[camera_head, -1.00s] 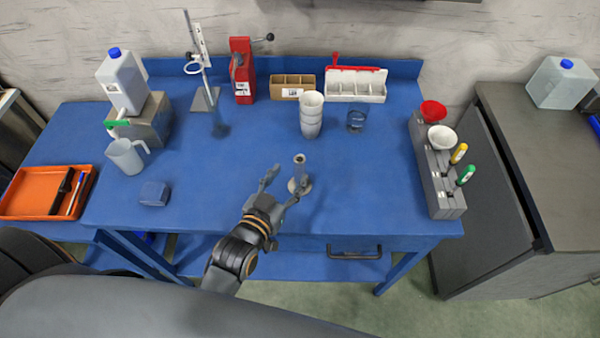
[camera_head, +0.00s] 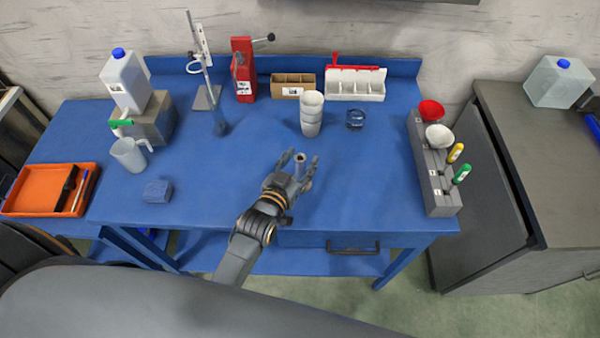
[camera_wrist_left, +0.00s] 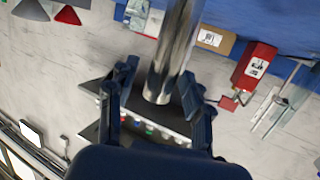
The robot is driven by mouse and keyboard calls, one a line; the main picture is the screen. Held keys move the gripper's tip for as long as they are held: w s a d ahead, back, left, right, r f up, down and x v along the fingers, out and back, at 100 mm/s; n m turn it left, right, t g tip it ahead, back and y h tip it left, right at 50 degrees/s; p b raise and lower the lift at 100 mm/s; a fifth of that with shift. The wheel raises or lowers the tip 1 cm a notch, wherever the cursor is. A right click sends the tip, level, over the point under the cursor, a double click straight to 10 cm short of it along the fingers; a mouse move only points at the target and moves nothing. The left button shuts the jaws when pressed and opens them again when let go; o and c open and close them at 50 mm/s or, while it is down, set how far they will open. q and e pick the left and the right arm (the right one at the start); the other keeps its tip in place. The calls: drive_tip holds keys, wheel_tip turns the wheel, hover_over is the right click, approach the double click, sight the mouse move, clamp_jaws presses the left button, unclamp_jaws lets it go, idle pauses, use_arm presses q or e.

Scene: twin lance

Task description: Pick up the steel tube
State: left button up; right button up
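The steel tube (camera_head: 300,159) stands upright near the front middle of the blue table, its open top showing. My left gripper (camera_head: 302,163) is open, with one finger on each side of the tube; the hand hides the tube's lower part and base. In the left wrist view the shiny tube (camera_wrist_left: 172,50) runs between the two dark fingers of my left gripper (camera_wrist_left: 160,82), with gaps visible beside it. My right gripper is not in view.
Stacked white cups (camera_head: 311,114) and a clear glass (camera_head: 356,119) stand behind the tube. A grey rack (camera_head: 432,180) with funnels and coloured-handled tools is at the right. A blue block (camera_head: 157,191) lies at the left. The table (camera_head: 365,195) right of the tube is clear.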

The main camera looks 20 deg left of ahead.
use_arm(q)
clamp_jaws()
drive_tip(key=shift+r, duration=0.15)
